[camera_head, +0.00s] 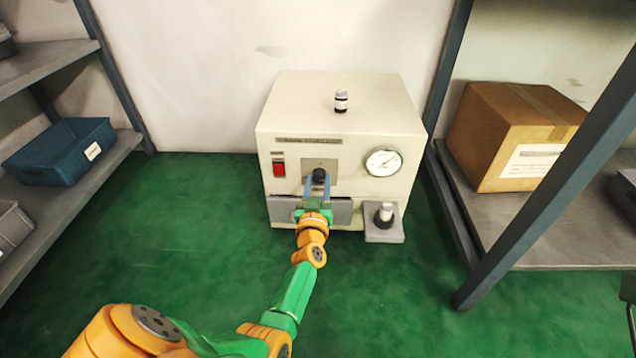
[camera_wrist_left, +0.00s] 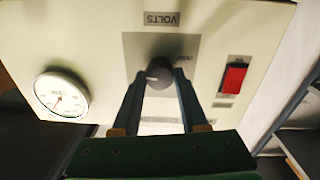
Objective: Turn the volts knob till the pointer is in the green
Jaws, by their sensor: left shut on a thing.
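The cream instrument box (camera_head: 285,100) stands at the back with a black knob (camera_head: 319,174) on a grey plate on its front. My left gripper (camera_head: 318,183) reaches the knob from the front, with its fingers shut on the knob's two sides. In the left wrist view the knob (camera_wrist_left: 158,74) shows a pale mark and sits between the tips of my left gripper (camera_wrist_left: 160,84), below the VOLTS label (camera_wrist_left: 161,19). The round white dial (camera_head: 383,163) is right of the knob; it also shows in the left wrist view (camera_wrist_left: 61,95). Its pointer and any green band are too small to read.
A red switch (camera_head: 279,168) is left of the knob.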

